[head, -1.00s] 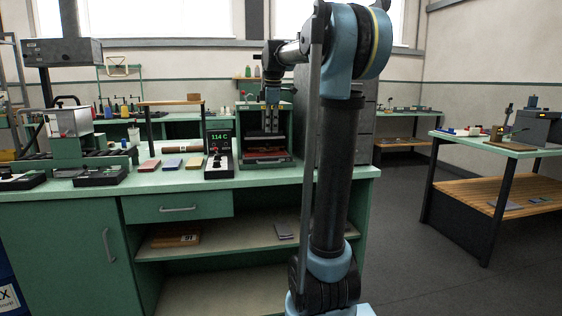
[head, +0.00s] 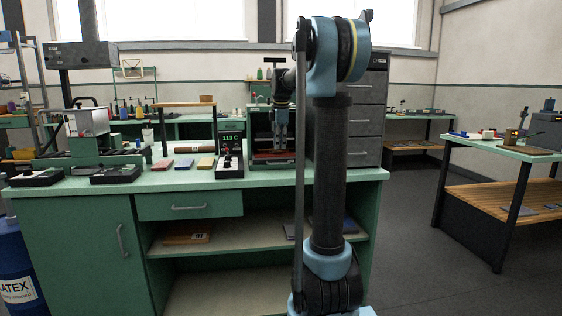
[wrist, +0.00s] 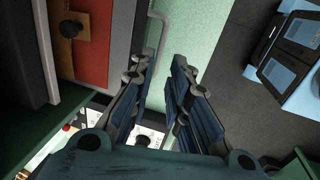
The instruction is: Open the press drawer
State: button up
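The press (head: 257,122) is a dark green framed machine on the green workbench, partly hidden behind my arm in the head view. The press drawer (wrist: 119,45) shows in the wrist view as a grey front beside a red-orange plate with a black knob. Its thin grey bar handle (wrist: 162,30) stands out from that front over the bench top. My gripper (wrist: 161,62) is open and points down, with its fingertips around the near end of the handle. I cannot tell whether they touch it. In the head view my gripper (head: 281,130) hangs before the press.
The control box (head: 229,150) reading 113 C stands just left of the press. Coloured blocks (head: 184,164) lie further left. A grey cabinet (head: 366,115) stands to the right of the press. The bench's right edge is close, with open floor (head: 405,220) beyond it.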

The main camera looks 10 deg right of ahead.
aim_at(279, 158)
jog(key=f, duration=0.2)
jog(key=w+f, duration=0.1)
jog(key=f, duration=0.4)
jog(key=shift+w+f, duration=0.25)
jog(key=shift+f, duration=0.1)
jog(key=shift+c, duration=0.2)
